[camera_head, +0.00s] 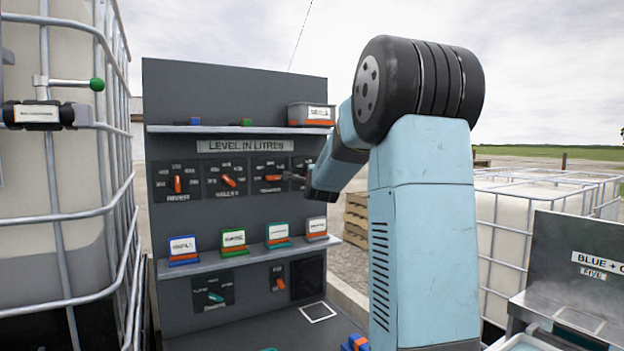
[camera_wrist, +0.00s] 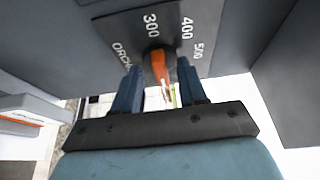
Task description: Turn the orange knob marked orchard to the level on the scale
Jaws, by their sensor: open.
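The orange knob (camera_wrist: 159,68) sits between my gripper's two blue fingers in the wrist view. Its dark plate (camera_wrist: 178,30) reads 300, 400 and 500, with a partly hidden label beginning "ORCH". My gripper (camera_wrist: 160,80) is open, one finger on each side of the knob; I cannot tell whether either finger touches it. The fingers and viewing angle hide part of the dial.
A shelf (camera_head: 215,265) below bears several labelled blocks. A lower teal knob (camera_head: 214,297) is beneath it. A caged tank (camera_head: 50,180) stands close at left; a "BLUE +" sign (camera_head: 600,262) is at right.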

